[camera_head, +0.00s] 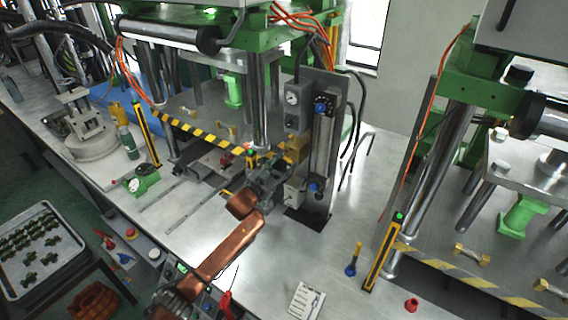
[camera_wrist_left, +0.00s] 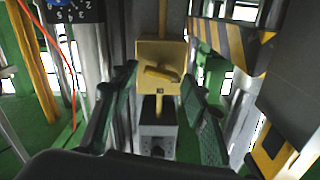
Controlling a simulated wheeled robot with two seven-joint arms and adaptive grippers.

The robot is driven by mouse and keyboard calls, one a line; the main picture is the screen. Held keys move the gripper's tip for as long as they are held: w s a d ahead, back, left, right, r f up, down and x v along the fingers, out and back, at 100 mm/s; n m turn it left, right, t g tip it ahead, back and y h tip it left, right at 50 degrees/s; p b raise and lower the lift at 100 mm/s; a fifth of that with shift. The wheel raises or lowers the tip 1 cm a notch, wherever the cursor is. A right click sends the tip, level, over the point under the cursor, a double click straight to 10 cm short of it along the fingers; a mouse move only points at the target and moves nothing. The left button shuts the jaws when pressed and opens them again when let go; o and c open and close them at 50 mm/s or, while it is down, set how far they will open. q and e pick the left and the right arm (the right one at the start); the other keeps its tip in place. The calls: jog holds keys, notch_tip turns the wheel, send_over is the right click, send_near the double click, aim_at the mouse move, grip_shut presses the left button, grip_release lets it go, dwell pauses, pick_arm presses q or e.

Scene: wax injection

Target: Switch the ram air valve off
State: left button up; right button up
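The ram air valve looks to be the yellow block on the upright grey panel; it shows in the head view (camera_head: 297,145), partly hidden by my gripper. In the left wrist view the yellow valve (camera_wrist_left: 160,52) is centred, with a yellow lever lying across its front, slightly tilted. My left gripper (camera_head: 281,164) is just in front of the panel. I cannot tell how far the fingertips are from the lever. My right gripper is not in view.
The grey panel (camera_head: 325,130) also carries a gauge (camera_head: 292,98) and blue knobs (camera_head: 321,107). A striped press edge (camera_head: 205,137) is left of the gripper.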

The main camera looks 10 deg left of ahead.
pick_arm(q)
jog(key=c, duration=0.9)
jog(key=shift+r+n+p, duration=0.2)
jog(key=shift+n+p, duration=0.7)
jog(key=shift+p, duration=0.1)
jog(key=shift+f+n, duration=0.15)
jog(key=shift+n, duration=0.35)
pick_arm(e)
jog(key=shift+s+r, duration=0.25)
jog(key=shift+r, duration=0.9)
pick_arm(q)
jog(key=o, duration=1.1)
jog(key=shift+o, duration=0.2)
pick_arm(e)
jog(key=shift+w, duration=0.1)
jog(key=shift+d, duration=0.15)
